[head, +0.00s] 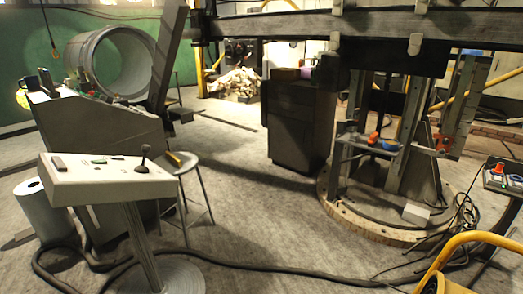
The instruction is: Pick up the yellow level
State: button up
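A small yellow strip (173,159), probably the yellow level, lies on the round grey stool (187,167). It is at the stool's left edge, close behind the white control console (100,178). It is small in the head view and partly dark, so its exact shape is hard to tell. The console and its black joystick (143,160) stand just left of it and in front. My gripper is not in view.
Black cables (235,263) run across the grey floor in front. A dark cabinet (298,125) and the column on its round base (335,208) stand right. A large machine (85,125) stands left. The floor between stool and cabinet is clear.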

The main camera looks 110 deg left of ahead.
aim_at(178, 162)
jog(key=u, duration=4.15)
jog(key=i, duration=1.65)
